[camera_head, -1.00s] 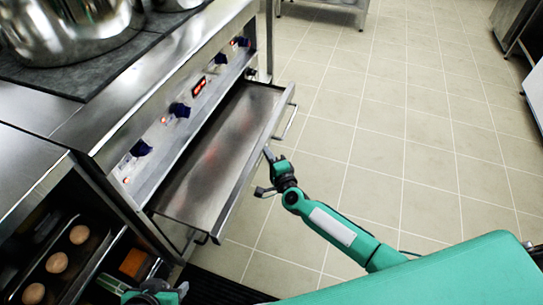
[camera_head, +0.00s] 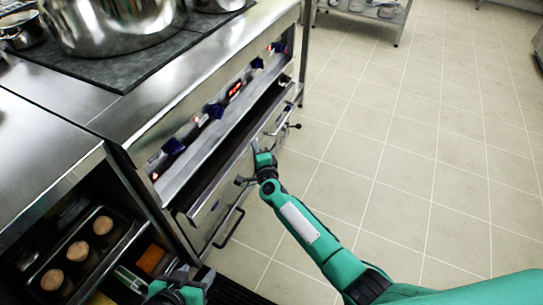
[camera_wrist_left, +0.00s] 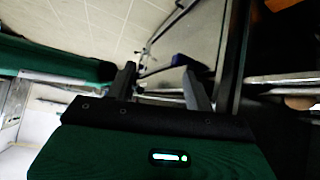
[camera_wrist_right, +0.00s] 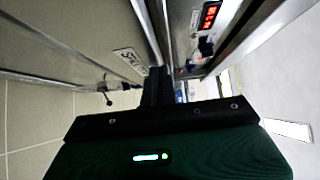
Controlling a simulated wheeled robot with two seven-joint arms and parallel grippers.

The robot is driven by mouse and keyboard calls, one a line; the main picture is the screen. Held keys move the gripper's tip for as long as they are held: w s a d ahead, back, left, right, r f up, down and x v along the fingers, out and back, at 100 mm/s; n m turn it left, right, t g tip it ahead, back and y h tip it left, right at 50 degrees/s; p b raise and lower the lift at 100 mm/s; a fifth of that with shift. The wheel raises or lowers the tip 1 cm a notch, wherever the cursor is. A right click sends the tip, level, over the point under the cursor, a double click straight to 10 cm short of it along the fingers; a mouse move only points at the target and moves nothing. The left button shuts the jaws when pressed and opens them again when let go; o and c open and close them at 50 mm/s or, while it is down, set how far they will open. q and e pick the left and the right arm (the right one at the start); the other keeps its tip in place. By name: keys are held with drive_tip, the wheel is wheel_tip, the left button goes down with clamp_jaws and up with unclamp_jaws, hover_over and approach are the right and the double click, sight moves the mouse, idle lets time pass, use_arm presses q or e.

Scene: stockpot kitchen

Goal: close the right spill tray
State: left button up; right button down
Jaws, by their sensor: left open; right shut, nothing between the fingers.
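The right spill tray (camera_head: 222,177) is a steel drawer under the range's control panel. My right gripper (camera_head: 254,150) is shut and empty at the outer side of the tray front. Its closed fingers (camera_wrist_right: 158,88) lie against or close beside the steel front in the right wrist view; exact contact is unclear. My left gripper (camera_head: 196,274) is open and empty at the bottom of the head view, beside the lower cabinet; its parted fingers show in the left wrist view (camera_wrist_left: 160,85).
Blue knobs and a red display (camera_head: 235,90) line the control panel (camera_head: 185,145). A large steel pot (camera_head: 110,25) stands on the dark cooktop. Round brown items sit in a tray (camera_head: 112,248) in the open left cabinet. The tiled floor (camera_head: 400,150) at right is clear.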

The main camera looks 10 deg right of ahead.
sight(246, 148)
drive_tip(key=shift+w+a+b, duration=0.2)
drive_tip(key=shift+w+a, duration=0.2)
drive_tip(key=shift+a, duration=0.2)
drive_tip(key=shift+w+a+b, duration=0.15)
drive_tip(key=shift+w+a, duration=0.2)
drive_tip(key=shift+a, duration=0.2)
use_arm(q)
drive_tip(key=shift+w+d+t+h, duration=0.3)
drive_tip(key=shift+d+t, duration=0.15)
drive_tip(key=shift+d, duration=0.25)
drive_tip(key=shift+w+d+t+h, duration=0.2)
drive_tip(key=shift+d+t+h, duration=0.1)
drive_tip(key=shift+d+t, duration=0.25)
use_arm(e)
drive_tip(key=shift+w+a, duration=0.5)
drive_tip(key=shift+a, duration=0.2)
use_arm(q)
drive_tip(key=shift+d, duration=0.1)
